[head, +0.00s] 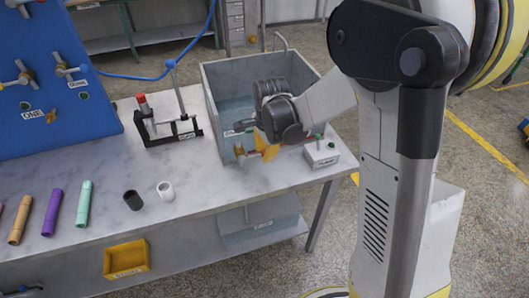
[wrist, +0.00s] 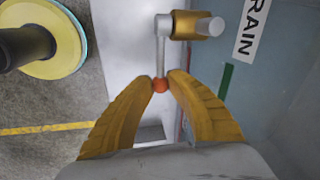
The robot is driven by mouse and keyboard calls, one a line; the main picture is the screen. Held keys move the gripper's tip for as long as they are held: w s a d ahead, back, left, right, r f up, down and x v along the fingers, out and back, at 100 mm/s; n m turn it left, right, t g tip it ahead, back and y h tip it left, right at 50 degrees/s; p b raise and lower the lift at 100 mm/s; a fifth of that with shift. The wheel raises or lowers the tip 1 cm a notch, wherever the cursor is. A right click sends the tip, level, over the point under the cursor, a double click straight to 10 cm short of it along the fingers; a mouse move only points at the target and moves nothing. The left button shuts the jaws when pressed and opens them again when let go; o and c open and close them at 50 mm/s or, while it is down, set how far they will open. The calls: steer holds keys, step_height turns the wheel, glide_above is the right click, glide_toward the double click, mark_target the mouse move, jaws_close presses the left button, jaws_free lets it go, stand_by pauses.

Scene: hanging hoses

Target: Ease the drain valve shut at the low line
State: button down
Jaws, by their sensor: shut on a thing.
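The drain valve in the wrist view has a brass body (wrist: 186,25) with a pale pipe end and a thin grey lever (wrist: 161,55) tipped by an orange ball (wrist: 160,86). A label reading "RAIN", its start cut off, is on the grey-blue wall beside it. My gripper (wrist: 160,84) has its two yellow fingertips closed on the orange ball, one each side. The lever runs from the ball up to the brass body in the picture.
The grey tank (head: 222,118) stands at the bench's right end. A small box with a green button (head: 322,155) is right of my gripper. A black lever fixture (head: 170,128), cylinders and a blue valve panel (head: 50,75) are leftward.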

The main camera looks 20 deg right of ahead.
steer(key=r+h, duration=0.2)
steer(key=h, duration=0.1)
steer(key=shift+a+r+p, duration=0.1)
steer(key=shift+a+p, duration=0.2)
steer(key=shift+a, duration=0.05)
steer(key=c, duration=1.3)
jaws_free()
steer(key=shift+o, duration=0.2)
steer(key=shift+r, duration=0.1)
steer(key=v, duration=1.1)
steer(key=shift+a+r, duration=0.3)
steer(key=shift+r, duration=0.05)
steer(key=shift+s, duration=0.1)
